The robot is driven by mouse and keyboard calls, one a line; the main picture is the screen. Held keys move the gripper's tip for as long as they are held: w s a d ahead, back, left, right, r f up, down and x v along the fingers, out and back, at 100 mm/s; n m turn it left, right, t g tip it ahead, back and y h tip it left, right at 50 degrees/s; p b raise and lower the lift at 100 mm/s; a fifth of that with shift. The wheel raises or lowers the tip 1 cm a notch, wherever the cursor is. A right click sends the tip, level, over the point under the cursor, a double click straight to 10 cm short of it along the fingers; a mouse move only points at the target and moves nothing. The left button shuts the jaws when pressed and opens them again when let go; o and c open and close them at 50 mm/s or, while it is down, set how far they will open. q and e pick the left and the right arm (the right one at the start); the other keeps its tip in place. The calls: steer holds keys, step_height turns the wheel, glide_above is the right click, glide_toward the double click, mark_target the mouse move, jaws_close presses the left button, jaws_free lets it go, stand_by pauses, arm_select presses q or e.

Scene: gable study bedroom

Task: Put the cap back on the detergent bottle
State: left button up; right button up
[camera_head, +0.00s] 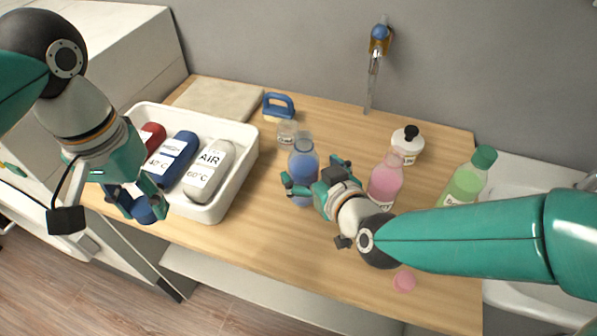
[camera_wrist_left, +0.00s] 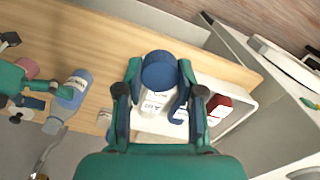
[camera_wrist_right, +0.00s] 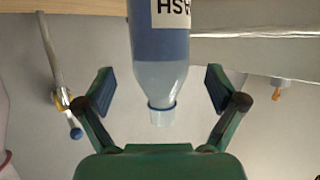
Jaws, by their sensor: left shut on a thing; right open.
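The detergent bottle (camera_head: 303,172), translucent with blue liquid, stands upright on the wooden worktop with its neck bare. My right gripper (camera_head: 315,180) is open, with its fingers on either side of the bottle. In the right wrist view the bottle (camera_wrist_right: 160,60) hangs in from the top between the spread fingers, with gaps on both sides. My left gripper (camera_head: 138,204) is shut on the blue cap (camera_wrist_left: 160,72), held in the air off the worktop's front left, away from the bottle. The bottle also shows in the left wrist view (camera_wrist_left: 72,92).
A pink cap (camera_head: 404,281) lies near the front edge.

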steer(key=shift+p+x, duration=0.3)
steer(key=shift+x, duration=1.6)
steer(key=c, duration=1.6)
